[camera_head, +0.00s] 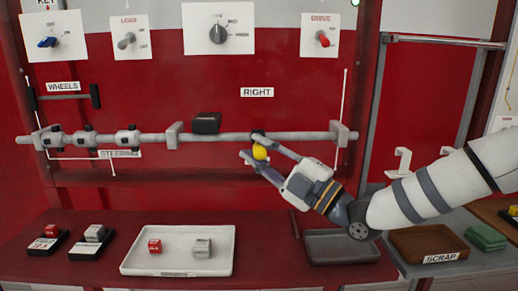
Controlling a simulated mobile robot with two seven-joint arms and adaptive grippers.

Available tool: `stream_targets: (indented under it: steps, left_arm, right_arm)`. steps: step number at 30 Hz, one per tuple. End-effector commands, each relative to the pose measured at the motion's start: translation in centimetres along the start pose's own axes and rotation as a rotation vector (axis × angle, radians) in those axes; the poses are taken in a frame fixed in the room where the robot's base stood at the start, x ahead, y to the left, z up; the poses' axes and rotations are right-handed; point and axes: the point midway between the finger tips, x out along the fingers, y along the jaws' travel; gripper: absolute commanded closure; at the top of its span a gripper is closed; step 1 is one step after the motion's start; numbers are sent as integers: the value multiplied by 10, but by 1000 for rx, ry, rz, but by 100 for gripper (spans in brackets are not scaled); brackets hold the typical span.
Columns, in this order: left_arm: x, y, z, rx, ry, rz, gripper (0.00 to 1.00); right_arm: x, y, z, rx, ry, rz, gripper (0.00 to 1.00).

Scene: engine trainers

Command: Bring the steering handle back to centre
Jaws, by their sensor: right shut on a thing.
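The steering handle appears to be the yellow knob (260,152) just below the long grey horizontal bar (225,137) on the red panel. My right gripper (252,147) comes in from the right and is shut on this knob, with one finger above it at the bar and the other below. The fingers hide part of the knob and its attachment. The knob is below the RIGHT label (257,92). The STEERING label (120,154) is farther left, beneath the bar. My left gripper is not in view.
A black block (206,123) is at the bar, left of my gripper. Switch plates, including a rotary knob (219,31), are above. A white tray (228,233) with two small cubes, a grey tray (340,262) and a brown SCRAP tray (405,236) are below.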

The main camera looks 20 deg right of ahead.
Motion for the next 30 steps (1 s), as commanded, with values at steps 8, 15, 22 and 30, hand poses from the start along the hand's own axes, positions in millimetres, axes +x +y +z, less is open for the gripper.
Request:
stream_targets:
  steps: [8,15,22,30]
  left_arm:
    - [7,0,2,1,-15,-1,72]
    - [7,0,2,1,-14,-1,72]
    - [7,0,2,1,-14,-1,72]
    - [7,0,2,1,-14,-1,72]
  right_arm:
    - [-2,-5,3,-41,22,27,100]
    - [-2,-5,2,-45,24,30,100]
    - [-2,-4,2,-45,24,30,61]
    - [-2,-5,2,-43,25,29,58]
